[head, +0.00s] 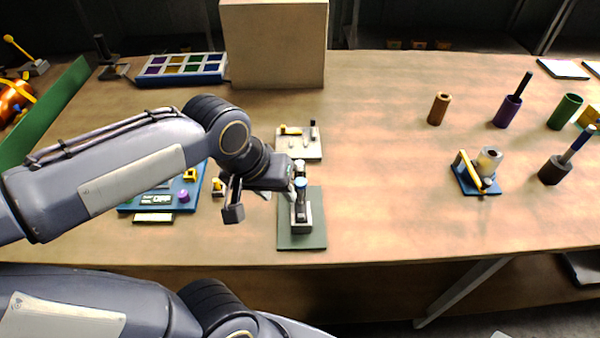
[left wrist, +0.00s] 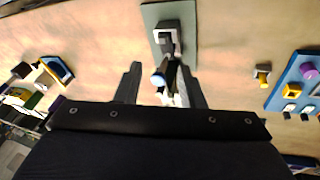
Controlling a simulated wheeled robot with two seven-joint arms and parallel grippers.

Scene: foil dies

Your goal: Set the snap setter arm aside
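The snap setter (head: 301,212) stands on a grey-green mat (head: 288,240) near the front of the table, with a pale square base and a dark upright arm topped by a light blue part. My left gripper (head: 264,198) is beside its upper end, from the left. In the left wrist view, the open fingers (left wrist: 159,68) stand on either side of the blue-tipped arm (left wrist: 170,72), with the right finger closer to it. I cannot tell whether that finger touches it. My right gripper is out of view; only part of my right arm shows at the bottom.
A pale board with small parts (head: 312,149) lies just behind the mat. A blue panel (head: 130,206) is at the left, partly hidden by my arm. A cream box (head: 275,45) and blue compartment tray (head: 182,78) stand behind. Table right of the mat is clear to a blue stand (head: 490,188).

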